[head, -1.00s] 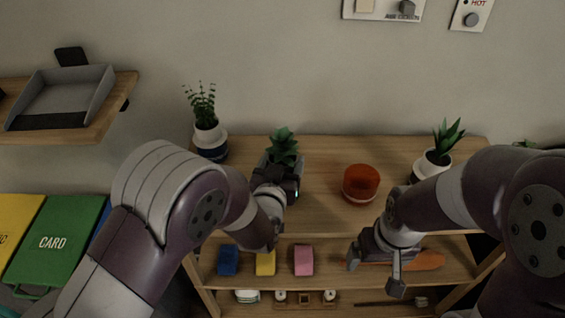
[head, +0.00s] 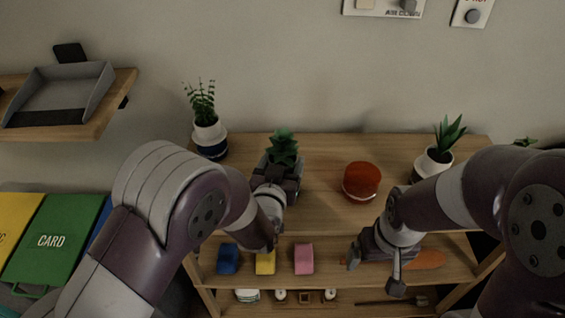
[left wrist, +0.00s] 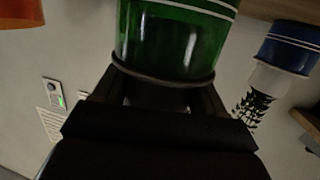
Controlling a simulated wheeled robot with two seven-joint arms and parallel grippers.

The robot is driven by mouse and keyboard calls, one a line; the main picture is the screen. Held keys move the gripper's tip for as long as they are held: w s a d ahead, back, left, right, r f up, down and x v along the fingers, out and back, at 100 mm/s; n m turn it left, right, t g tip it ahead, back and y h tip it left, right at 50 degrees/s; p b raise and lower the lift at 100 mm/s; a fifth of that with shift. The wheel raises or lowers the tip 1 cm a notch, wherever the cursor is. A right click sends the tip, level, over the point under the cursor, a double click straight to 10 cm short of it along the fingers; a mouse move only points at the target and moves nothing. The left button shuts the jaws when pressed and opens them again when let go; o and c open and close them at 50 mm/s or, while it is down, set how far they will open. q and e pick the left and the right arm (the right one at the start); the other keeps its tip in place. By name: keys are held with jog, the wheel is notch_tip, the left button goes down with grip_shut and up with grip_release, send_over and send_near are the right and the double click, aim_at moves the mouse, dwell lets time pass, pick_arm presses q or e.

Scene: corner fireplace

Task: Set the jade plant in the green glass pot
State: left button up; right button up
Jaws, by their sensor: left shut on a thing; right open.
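The jade plant (head: 283,142), with broad dark green leaves, stands upright at my left gripper (head: 281,172) above the shelf top. My left gripper is shut on its dark pot, which shows between the fingers in the left wrist view (left wrist: 155,95). The green glass pot (left wrist: 165,45) has white stripes and appears upside down in the left wrist view, right at the fingertips. In the head view my gripper mostly hides it. I cannot tell how deep the plant's pot sits in it. My right gripper (head: 375,268) is open and empty in front of the lower shelf.
A red pot (head: 361,182) stands right of the plant on the wooden shelf top (head: 325,150). A leafy plant in a blue and white pot (head: 210,140) is at left, a spiky plant in a white pot (head: 432,163) at right. Coloured blocks (head: 264,263) lie below.

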pick_arm(q)
jog(key=shift+f, duration=0.1)
jog(key=o, duration=0.9)
jog(key=shift+c, duration=0.2)
jog(key=shift+s, duration=0.1)
